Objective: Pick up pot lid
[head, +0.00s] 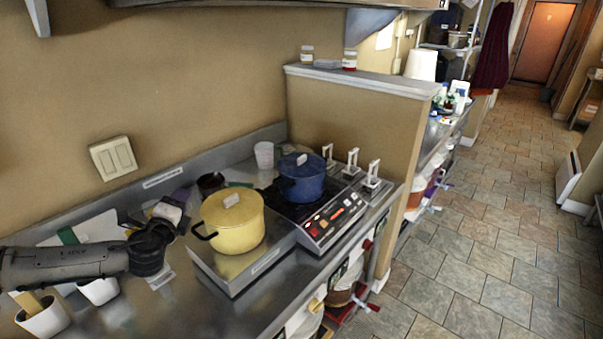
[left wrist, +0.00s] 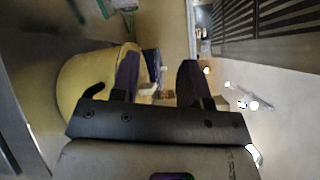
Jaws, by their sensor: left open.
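A yellow pot (head: 235,235) with a yellow lid (head: 231,208) stands on a raised metal surface. The lid has a pale, blocky handle on top. A blue pot (head: 302,187) with a blue lid (head: 300,164) and a similar handle stands behind it to the right. My left gripper (head: 178,204) is open and empty, left of the yellow pot and apart from its lid. In the left wrist view the gripper (left wrist: 157,78) has its two dark fingers spread. The yellow pot (left wrist: 82,80) fills the left side there, and the blue pot (left wrist: 151,62) is partly hidden behind a finger. My right gripper is not in view.
A cooktop control panel (head: 333,220) lies right of the pots. A dark pan (head: 211,182) and a clear cup (head: 264,155) stand behind the yellow pot. White containers (head: 45,320) sit at the lower left. The front counter strip is clear. A low partition (head: 345,125) rises behind.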

